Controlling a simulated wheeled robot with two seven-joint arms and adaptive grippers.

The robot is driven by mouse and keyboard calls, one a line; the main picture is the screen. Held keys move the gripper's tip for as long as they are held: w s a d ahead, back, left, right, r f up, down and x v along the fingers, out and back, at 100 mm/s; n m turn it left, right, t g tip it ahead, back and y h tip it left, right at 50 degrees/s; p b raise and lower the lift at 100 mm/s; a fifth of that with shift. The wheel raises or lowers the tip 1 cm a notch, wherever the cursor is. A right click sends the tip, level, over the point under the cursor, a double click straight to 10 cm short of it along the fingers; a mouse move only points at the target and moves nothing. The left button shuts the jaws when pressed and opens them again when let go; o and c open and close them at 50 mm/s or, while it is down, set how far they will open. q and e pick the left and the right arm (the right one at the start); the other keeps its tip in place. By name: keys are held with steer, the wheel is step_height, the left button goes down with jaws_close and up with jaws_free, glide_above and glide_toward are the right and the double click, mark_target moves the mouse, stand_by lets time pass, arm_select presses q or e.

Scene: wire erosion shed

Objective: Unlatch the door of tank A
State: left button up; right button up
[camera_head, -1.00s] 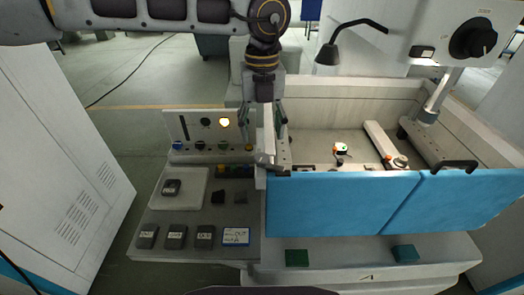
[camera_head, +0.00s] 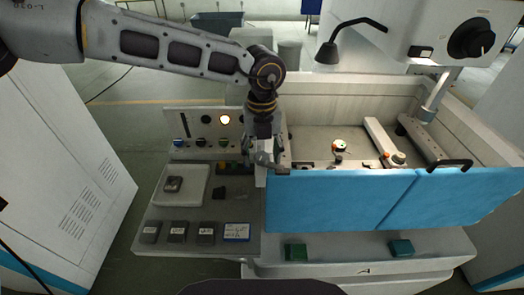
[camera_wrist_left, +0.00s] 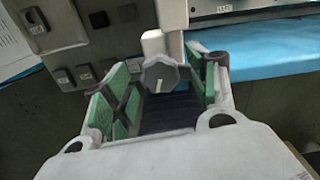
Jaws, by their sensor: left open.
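The blue tank door (camera_head: 330,200) stands upright along the front of the tank. At its left end a pale post (camera_head: 261,178) carries a grey latch knob (camera_head: 264,158). In the left wrist view the octagonal grey knob (camera_wrist_left: 161,73) has a light mark on its face and sits between the green-padded fingers, with the pale post (camera_wrist_left: 153,42) behind it. My left gripper (camera_head: 262,146) is over the knob from behind. In the left wrist view the gripper (camera_wrist_left: 157,88) is open, with gaps to the knob on both sides. My right gripper is not in view.
A control panel (camera_head: 185,120) with a lit lamp stands left of the gripper. Grey blocks, a white tray (camera_head: 203,187) and a labelled card (camera_head: 236,232) lie on the left shelf. A lamp arm (camera_head: 350,30) and a machine head (camera_head: 440,35) overhang the tank. A black handle (camera_head: 452,164) is on the right blue panel.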

arm_select(q)
steer(key=c, duration=1)
steer(key=shift+c, duration=0.2)
